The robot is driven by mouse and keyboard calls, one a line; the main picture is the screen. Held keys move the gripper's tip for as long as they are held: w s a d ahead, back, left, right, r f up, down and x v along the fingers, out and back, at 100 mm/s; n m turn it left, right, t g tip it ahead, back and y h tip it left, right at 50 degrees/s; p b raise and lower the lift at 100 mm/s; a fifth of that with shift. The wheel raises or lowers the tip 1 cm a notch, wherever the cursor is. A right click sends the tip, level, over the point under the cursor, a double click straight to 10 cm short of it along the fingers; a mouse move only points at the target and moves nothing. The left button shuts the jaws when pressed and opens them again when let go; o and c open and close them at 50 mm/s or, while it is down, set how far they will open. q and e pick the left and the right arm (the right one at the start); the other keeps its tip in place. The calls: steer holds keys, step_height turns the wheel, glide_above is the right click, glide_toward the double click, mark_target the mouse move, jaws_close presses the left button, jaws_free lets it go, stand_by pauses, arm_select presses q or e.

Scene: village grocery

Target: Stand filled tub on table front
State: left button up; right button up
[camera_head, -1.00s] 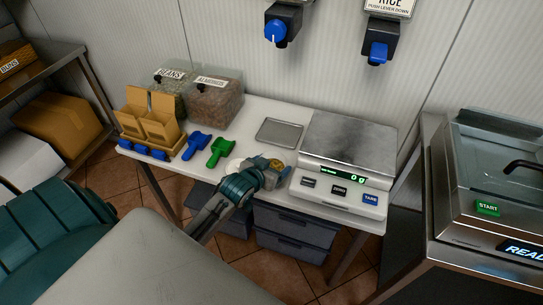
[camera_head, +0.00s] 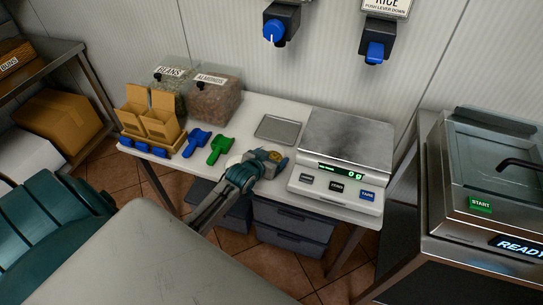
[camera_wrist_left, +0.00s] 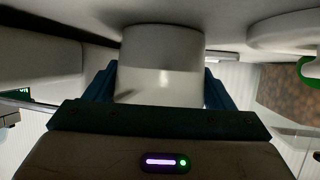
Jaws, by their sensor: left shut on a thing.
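My left gripper (camera_head: 268,160) is shut on a white tub (camera_wrist_left: 162,62), which shows between the blue fingers in the left wrist view. In the head view the gripper hides most of the tub, and a small yellow-brown patch shows between the fingers. The gripper is over the front part of the white table (camera_head: 276,189), just left of the scale. In the wrist view the tub's far end is close to a pale surface; I cannot tell whether it touches. My right gripper is not in view.
The scale (camera_head: 345,145) reads 0 g. A grey tray (camera_head: 278,129) lies behind the gripper. A green scoop (camera_head: 219,148) and a blue scoop (camera_head: 196,142) lie to the left. Bins of beans and almonds (camera_head: 215,98) stand behind. A white round item (camera_head: 234,161) is beside the gripper.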

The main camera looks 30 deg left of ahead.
arm_select(q)
steer(key=o, duration=1.1)
steer(key=shift+s+r, duration=0.1)
steer(key=b+v, duration=0.1)
steer(key=v, duration=1.1)
steer(key=shift+d, duration=0.1)
